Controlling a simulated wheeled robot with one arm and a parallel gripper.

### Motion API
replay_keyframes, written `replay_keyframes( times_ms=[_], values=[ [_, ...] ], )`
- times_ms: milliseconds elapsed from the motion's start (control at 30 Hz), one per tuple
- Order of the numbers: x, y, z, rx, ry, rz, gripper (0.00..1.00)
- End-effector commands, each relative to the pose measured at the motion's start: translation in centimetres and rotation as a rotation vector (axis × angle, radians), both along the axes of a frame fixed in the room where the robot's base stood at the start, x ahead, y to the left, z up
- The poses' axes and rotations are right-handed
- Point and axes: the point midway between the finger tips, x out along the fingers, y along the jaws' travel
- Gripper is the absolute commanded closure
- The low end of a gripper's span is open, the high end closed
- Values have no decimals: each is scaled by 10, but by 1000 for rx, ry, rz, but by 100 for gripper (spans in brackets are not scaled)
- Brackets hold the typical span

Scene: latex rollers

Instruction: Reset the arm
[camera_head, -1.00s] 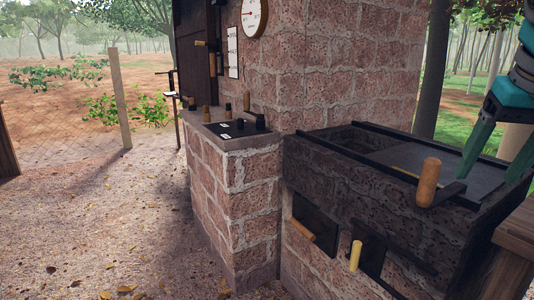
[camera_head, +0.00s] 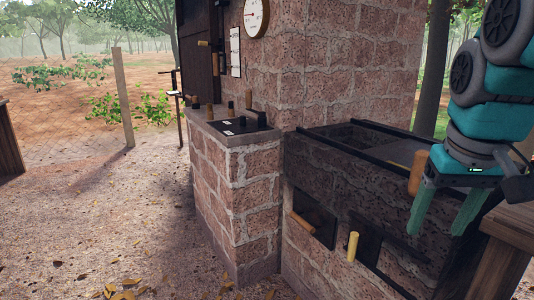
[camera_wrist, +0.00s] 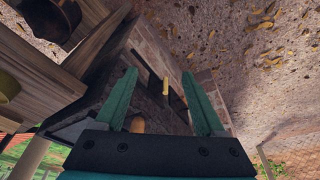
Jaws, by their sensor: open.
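My gripper (camera_head: 443,212) hangs at the right of the head view, its two green fingers apart and pointing down, with nothing between them. It is in front of the right end of the brick trough, near a wooden handle (camera_head: 418,172) that it partly overlaps. In the wrist view my gripper (camera_wrist: 164,95) shows its fingers spread, with a yellow handle (camera_wrist: 166,84) and the brick front seen beyond the gap. My teal and grey arm links rise above it at the upper right.
The brick trough (camera_head: 330,185) has a dark rail along its top and a yellow handle (camera_head: 353,245) low on its front. A brick counter with a black control panel (camera_head: 232,127) stands left of it. A wooden table (camera_head: 508,230) is at the right edge.

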Motion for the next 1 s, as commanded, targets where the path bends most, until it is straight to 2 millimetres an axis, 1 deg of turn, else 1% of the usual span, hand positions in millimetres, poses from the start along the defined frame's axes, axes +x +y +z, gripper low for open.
replay_keyframes(
  times_ms=[33, 167, 200, 267, 300, 367, 400, 467, 500, 567, 600, 700, 800, 900, 1000],
  values=[
    [-4, 9, -17, 3, 29, 18, 29],
    [-15, 33, -65, 10, 100, 61, 29],
    [-20, 40, -81, 12, 123, 72, 29],
    [-29, 50, -102, 16, 150, 87, 29],
    [-36, 57, -118, 20, 175, 97, 29],
    [-47, 66, -141, 24, 207, 109, 29],
    [-55, 71, -156, 27, 228, 116, 29],
    [-70, 79, -179, 31, 262, 126, 29],
    [-80, 83, -193, 34, 280, 130, 29],
    [-96, 89, -213, 36, 312, 135, 29],
    [-106, 91, -226, 38, 331, 137, 29],
    [-128, 97, -252, 43, 372, 140, 29],
    [-143, 100, -268, 45, 394, 141, 29],
    [-151, 101, -276, 47, 406, 139, 29],
    [-153, 102, -278, 47, 408, 139, 29]
  ],
)
